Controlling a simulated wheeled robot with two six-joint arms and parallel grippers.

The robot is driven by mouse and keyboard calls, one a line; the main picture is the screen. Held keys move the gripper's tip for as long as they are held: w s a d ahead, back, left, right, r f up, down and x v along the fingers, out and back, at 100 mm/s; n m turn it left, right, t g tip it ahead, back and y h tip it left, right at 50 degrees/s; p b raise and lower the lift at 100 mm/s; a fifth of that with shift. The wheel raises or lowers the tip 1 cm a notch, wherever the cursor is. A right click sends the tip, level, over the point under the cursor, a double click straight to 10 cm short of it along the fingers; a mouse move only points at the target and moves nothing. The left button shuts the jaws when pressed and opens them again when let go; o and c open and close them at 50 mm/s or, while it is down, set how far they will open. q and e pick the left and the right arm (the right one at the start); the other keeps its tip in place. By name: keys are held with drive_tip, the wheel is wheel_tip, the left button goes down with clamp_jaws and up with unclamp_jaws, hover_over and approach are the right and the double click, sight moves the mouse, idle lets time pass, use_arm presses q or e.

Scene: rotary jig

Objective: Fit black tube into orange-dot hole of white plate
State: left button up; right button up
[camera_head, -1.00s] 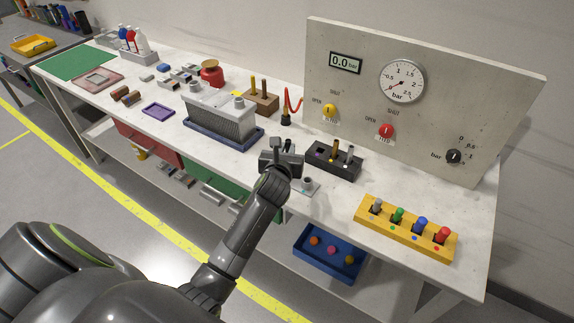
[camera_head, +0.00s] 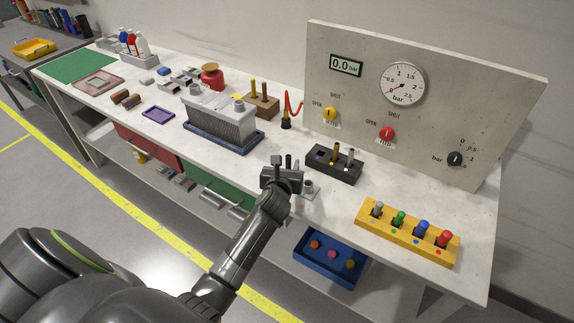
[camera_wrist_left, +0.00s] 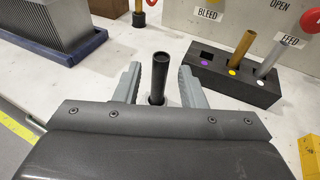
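My left gripper (camera_head: 283,168) is over the front part of the white table. In the left wrist view its two grey fingers (camera_wrist_left: 158,85) stand apart. The black tube (camera_wrist_left: 159,72) stands upright between them, with a visible gap on each side. In the head view the tube (camera_head: 288,161) shows as a small dark piece between the fingers. Its lower end is largely hidden, so I cannot tell what it rests in. The white plate (camera_head: 313,192) is partly behind the gripper, with a grey collar (camera_head: 308,184) on it. Its orange dot is not visible. My right gripper is out of view.
A black block (camera_head: 334,173) with purple, yellow and white dots holds a brass rod and a grey rod close by. A finned grey block (camera_head: 222,118) sits in a blue tray to the left. A yellow rack (camera_head: 405,236) stands at right. The gauge panel (camera_head: 420,110) rises behind.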

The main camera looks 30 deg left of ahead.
use_arm(q)
drive_tip(key=shift+r, duration=0.2)
drive_tip(key=v, duration=1.2)
drive_tip(key=shift+p, duration=0.4)
drive_tip(key=shift+f, duration=0.2)
